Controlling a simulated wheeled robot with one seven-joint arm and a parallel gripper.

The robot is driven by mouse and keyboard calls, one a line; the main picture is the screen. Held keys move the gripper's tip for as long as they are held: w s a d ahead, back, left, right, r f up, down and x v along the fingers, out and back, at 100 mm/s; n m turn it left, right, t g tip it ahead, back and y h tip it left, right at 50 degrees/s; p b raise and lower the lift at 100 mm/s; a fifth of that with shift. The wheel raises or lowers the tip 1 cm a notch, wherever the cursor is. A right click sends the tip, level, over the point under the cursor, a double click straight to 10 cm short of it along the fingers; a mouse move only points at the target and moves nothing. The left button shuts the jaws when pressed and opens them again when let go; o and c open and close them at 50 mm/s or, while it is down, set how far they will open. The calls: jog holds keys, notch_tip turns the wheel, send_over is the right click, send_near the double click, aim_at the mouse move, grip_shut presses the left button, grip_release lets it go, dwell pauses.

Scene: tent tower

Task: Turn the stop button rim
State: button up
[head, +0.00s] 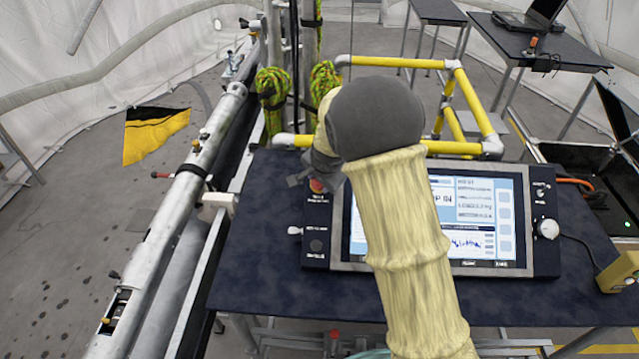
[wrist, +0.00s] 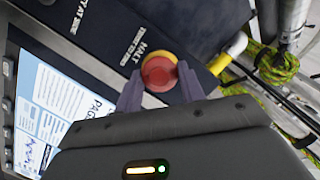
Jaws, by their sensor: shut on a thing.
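The stop button has a red cap (wrist: 159,74) and a yellow rim (wrist: 171,56) in the wrist view. It sits on the dark left side panel of the control console (head: 316,247). My gripper (wrist: 160,73) has one finger on each side of the button and is shut on its rim. The fingers partly hide the rim's sides. In the head view a bit of the red cap (head: 317,186) shows beside my grey gripper (head: 308,180); my arm covers part of the console.
The console's lit screen (head: 480,215) is right of the button. A white knob (head: 547,229) is on its right panel. Yellow tube rails (head: 400,62) and bundled green-yellow rope (head: 272,90) stand behind. A long metal pole (head: 165,225) runs along the left.

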jog(key=shift+m, duration=0.3)
jog(key=o, duration=1)
jog(key=shift+r, duration=0.1)
jog(key=b+v, duration=0.2)
jog(key=v, duration=1.5)
jog(key=shift+s+d, duration=0.15)
jog(key=shift+d, duration=0.05)
